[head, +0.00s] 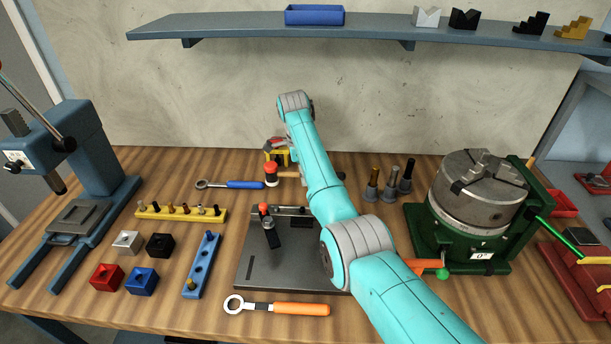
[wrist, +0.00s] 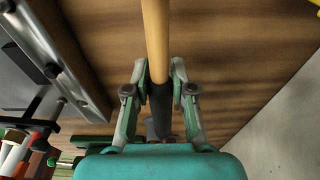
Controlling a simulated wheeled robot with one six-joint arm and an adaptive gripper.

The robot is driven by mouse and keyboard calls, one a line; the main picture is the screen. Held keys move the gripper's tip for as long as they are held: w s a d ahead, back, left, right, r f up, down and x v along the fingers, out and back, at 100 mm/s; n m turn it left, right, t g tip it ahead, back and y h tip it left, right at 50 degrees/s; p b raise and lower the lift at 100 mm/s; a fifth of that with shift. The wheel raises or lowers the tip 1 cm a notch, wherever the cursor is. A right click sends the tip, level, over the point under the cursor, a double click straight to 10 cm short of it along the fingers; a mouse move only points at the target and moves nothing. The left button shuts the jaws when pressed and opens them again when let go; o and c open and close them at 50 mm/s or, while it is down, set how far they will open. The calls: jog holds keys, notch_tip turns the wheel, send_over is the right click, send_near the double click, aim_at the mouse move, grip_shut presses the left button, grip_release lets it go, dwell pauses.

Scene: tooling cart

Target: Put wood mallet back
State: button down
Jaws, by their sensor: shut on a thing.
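The mallet's pale wooden handle (wrist: 155,35) runs up the middle of the wrist view, with a black grip (wrist: 160,98) at its near end. My gripper (wrist: 158,75) is shut around the handle where the wood meets the grip. In the head view, a mallet with a red and pale head (head: 271,174) is at the back of the bench, its handle pointing right behind my arm. My arm hides the gripper there. I cannot tell whether the mallet touches the bench.
A yellow item (head: 277,156) stands just behind the mallet head. A blue-handled wrench (head: 245,184) lies to its left. A dark plate (head: 262,262) is in front. Tool holders (head: 390,186) and a green-based chuck (head: 478,190) stand to the right. A shelf (head: 370,29) is above.

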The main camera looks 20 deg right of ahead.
jog(key=shift+f, duration=1.05)
dwell(0.5)
jog(key=c, duration=0.9)
grip_release()
